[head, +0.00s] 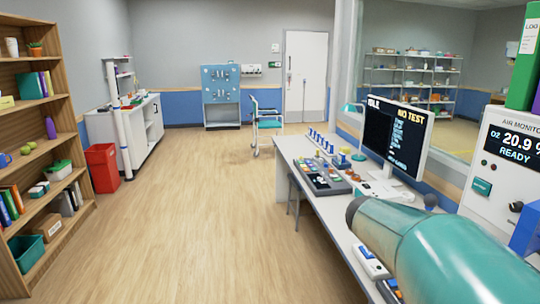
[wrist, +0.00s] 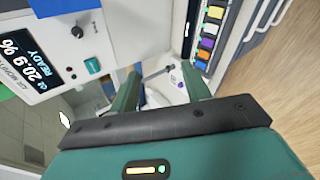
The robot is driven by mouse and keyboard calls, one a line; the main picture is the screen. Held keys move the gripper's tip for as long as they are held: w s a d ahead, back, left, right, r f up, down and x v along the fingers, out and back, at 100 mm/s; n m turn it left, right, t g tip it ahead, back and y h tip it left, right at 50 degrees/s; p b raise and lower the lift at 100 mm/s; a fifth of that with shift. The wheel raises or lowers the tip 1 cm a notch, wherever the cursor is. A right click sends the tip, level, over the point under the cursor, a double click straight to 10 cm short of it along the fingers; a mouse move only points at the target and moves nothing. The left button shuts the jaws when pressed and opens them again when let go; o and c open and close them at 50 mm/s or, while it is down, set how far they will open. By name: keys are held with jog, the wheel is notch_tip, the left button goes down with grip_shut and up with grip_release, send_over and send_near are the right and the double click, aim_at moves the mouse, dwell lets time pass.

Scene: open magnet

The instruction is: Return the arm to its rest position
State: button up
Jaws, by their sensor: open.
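My gripper (wrist: 163,88) shows in the wrist view with its two teal fingers spread apart and nothing between them. Behind the gap lies a white surface with a pale lever-like part, too small to name. My teal arm fills the lower right of the head view, stretched over the right end of the desk (head: 338,208). The gripper itself is not clear in the head view. The air monitor (head: 498,170), a white box with a dark screen, stands right beside the arm; it also shows at the upper left of the wrist view (wrist: 92,28).
A monitor (head: 397,133) and a panel of coloured buttons (head: 323,178) are on the desk. A shelf (head: 60,155) and a red bin (head: 102,167) stand left. The wooden floor (head: 205,215) between is clear.

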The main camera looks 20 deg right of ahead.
jog(key=s+a+f+t+y, duration=0.1)
jog(key=s+a+y, duration=0.1)
jog(key=a, duration=0.9)
jog(key=s+a+f+m+t+y, duration=0.1)
jog(key=a+y, duration=0.4)
jog(key=a, duration=0.6)
jog(key=s+a+f+t+y, duration=0.1)
jog(key=s+a+t+y, duration=0.2)
jog(key=a, duration=0.8)
jog(key=shift+s+a+m, duration=0.3)
jog(key=shift+s+a, duration=0.1)
jog(key=shift+s, duration=0.15)
jog(key=shift+c, duration=1.3)
jog(key=shift+d, duration=0.1)
jog(key=shift+d, duration=0.15)
